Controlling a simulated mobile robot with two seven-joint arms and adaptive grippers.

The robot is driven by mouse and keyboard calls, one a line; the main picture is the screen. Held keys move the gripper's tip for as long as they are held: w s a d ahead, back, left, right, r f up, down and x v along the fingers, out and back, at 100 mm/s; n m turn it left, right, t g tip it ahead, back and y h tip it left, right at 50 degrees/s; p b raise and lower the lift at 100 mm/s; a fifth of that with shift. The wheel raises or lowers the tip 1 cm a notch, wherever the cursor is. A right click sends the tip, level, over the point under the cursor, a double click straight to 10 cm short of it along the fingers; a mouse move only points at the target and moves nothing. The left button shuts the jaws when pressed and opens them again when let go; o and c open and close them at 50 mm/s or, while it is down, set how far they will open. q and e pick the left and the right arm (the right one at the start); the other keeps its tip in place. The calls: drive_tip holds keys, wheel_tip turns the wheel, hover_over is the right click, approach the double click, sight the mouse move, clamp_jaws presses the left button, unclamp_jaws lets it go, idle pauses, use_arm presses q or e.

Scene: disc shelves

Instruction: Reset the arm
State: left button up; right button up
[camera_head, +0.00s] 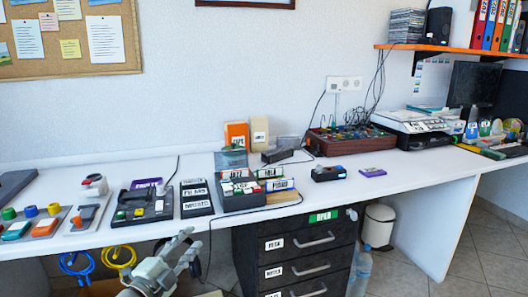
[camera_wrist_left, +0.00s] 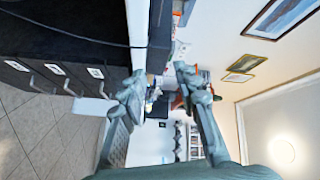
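My left gripper (camera_head: 190,246) is low in the head view, in front of the table's front edge and left of the drawer cabinet. In the left wrist view its two fingers (camera_wrist_left: 157,84) stand well apart with nothing between them. The wrist view is turned on its side, with the floor at left and the wall pictures at right. My right gripper is in neither view.
The long white table (camera_head: 335,180) carries disc boxes, trays and devices near its front edge. A black drawer cabinet (camera_head: 296,262) stands below, with a white bin (camera_head: 378,226) beside it. Blue and yellow cables (camera_head: 118,257) hang at left. Floor at right is clear.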

use_arm(q)
drive_tip(key=s+a+f+n+g+y, duration=0.25)
drive_tip(key=s+f+n, duration=0.2)
drive_tip(key=f, duration=0.45)
drive_tip(key=s+a+f+n+g+y, duration=0.25)
drive_tip(key=s+f, duration=0.35)
drive_tip(key=f, duration=0.4)
drive_tip(key=s+a+f+n+g+y, duration=0.25)
drive_tip(key=s+a+f+n, duration=0.2)
drive_tip(key=f, duration=0.45)
drive_tip(key=s+f+n+g, duration=0.1)
drive_tip(key=s+f, duration=0.3)
drive_tip(key=s, duration=0.4)
drive_tip(key=s+f+n+g, duration=0.2)
drive_tip(key=s+f+g, duration=0.2)
drive_tip(key=s, duration=0.4)
drive_tip(key=s+d+f+n+g, duration=0.1)
drive_tip(key=s+f+g, duration=0.1)
drive_tip(key=s+f, duration=0.3)
drive_tip(key=s, duration=0.2)
drive_tip(key=shift+s+f+n, duration=0.35)
drive_tip(key=shift+s+f, duration=0.05)
drive_tip(key=shift+y, duration=0.25)
